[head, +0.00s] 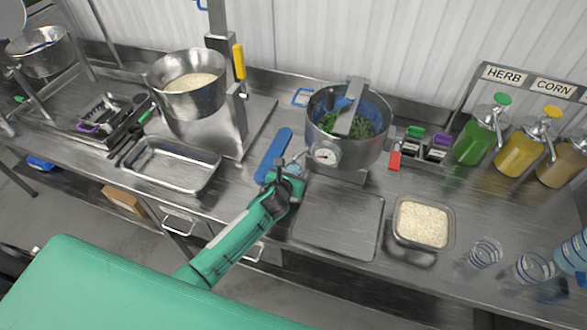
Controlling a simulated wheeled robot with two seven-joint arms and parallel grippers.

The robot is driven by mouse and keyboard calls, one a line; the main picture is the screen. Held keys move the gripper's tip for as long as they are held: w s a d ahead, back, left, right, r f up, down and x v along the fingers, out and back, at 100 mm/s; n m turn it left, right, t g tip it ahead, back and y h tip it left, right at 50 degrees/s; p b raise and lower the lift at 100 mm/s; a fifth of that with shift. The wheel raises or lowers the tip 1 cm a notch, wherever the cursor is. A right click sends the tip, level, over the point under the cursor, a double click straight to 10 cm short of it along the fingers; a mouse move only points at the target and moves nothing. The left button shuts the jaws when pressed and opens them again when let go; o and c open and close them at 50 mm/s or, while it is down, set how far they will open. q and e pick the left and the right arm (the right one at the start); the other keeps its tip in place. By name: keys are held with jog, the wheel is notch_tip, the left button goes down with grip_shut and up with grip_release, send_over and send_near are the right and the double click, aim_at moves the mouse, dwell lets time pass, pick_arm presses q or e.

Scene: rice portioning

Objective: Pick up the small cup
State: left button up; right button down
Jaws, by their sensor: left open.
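My left gripper (288,170) reaches in over the counter between a blue strip and the pot with the dial. It is open. A small pale, see-through shape, perhaps the small cup, shows at its fingers; I cannot tell whether they touch it. Clear cups with blue bands stand at the lower right, one (485,253) left of another (529,268). Light blue cups (573,251) are at the right edge. My right gripper is not in view.
A steel pot of herbs (322,128) stands just behind the gripper. A rice tub (424,224) sits right of a bare flat plate (338,222). An empty steel tray (170,166) and a rice bowl (187,84) are left. Sauce pumps (473,140) stand at the right.

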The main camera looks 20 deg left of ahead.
pick_arm(q)
jog(key=shift+w+f, duration=0.3)
jog(key=shift+w, duration=0.35)
jog(key=c, duration=1.1)
jog(key=shift+r, duration=0.25)
